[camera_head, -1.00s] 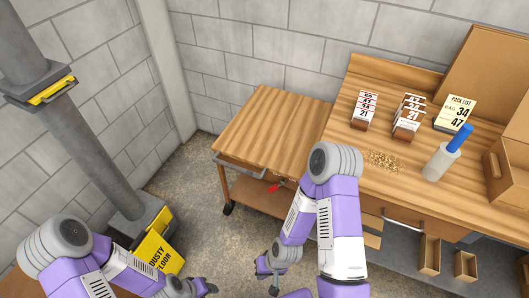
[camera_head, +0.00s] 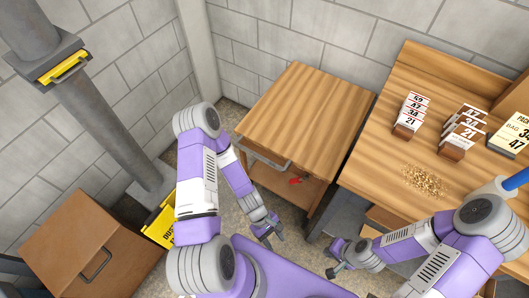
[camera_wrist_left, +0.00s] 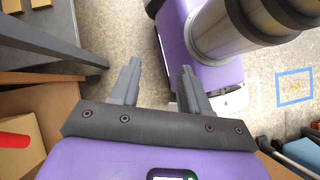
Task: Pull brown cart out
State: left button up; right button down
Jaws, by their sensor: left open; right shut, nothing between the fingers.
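The brown cart (camera_head: 310,112) has a striped wooden top, a metal handle (camera_head: 262,155) on its near left edge and a lower shelf (camera_head: 272,182). It stands beside the workbench, close to the back wall. My left gripper (camera_head: 274,233) is open and empty, below and in front of the handle, apart from the cart. The left wrist view shows its two spread fingers (camera_wrist_left: 160,88) with floor and part of my purple body beyond. My right gripper (camera_head: 334,263) is shut and empty, low in front of the workbench, clear of the cart.
The workbench (camera_head: 380,150) holds number cards (camera_head: 410,113), a pile of small pieces (camera_head: 424,180) and a blue-handled tool (camera_head: 515,180). A red object (camera_head: 296,181) shows at the cart's shelf. A brown box with a handle (camera_head: 60,235) and a yellow sign (camera_head: 160,222) stand left.

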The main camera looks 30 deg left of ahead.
aim_at(258, 155)
pick_arm(q)
jog(key=w+r+n+t+h+p, duration=0.2)
jog(key=w+n+t+h, duration=0.3)
jog(key=n, duration=0.6)
jog(key=w+r+n+t+h+p, duration=0.1)
jog(key=w+r+n+t, duration=0.25)
jog(key=w+n, duration=0.45)
jog(key=w+a+f+n+t+y+p, duration=0.1)
jog(key=w+a+n+t+y, duration=0.2)
jog(key=a+n, duration=0.4)
jog(key=w+a+n+t+y, duration=0.1)
jog(key=a+n+t+y, duration=0.35)
jog(key=a+n, duration=0.25)
jog(key=w+a+f+n+t+y+p, duration=0.1)
jog(key=w+a+n+t+y, duration=0.2)
jog(key=a+n, duration=0.4)
jog(key=shift+g+y, duration=0.3)
jog(key=shift+y, duration=0.25)
jog(key=b+x, duration=0.1)
jog(key=x, duration=0.5)
jog(key=shift+w+f, duration=0.2)
jog(key=shift+w, duration=0.1)
grip_shut()
